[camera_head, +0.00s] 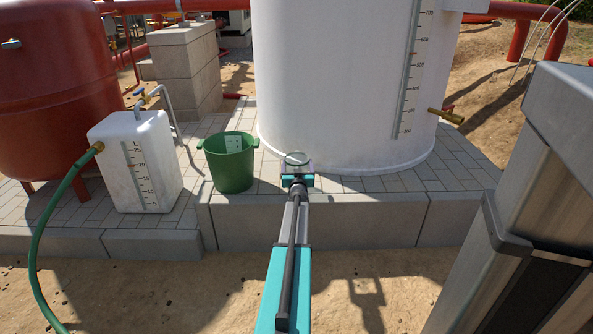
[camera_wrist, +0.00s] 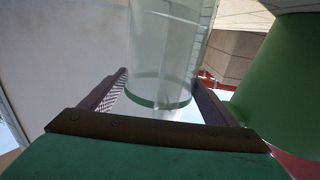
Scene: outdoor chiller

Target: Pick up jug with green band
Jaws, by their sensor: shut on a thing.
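The jug with the green band (camera_wrist: 172,50) is clear and see-through, with the green band low on its wall. In the wrist view it stands between the two fingers of my gripper (camera_wrist: 160,84), which is shut on it. In the head view only the jug's round rim (camera_head: 296,157) shows above my gripper (camera_head: 297,176). My gripper and arm hide the rest of the jug there. I cannot tell whether its base touches the paving.
A green bucket (camera_head: 231,168) stands close left of the jug. A white tank (camera_head: 330,90) with a scale rises just behind. A white canister (camera_head: 135,165) with a green hose (camera_head: 48,205) is further left. The paved ledge (camera_head: 330,220) has a raised front edge.

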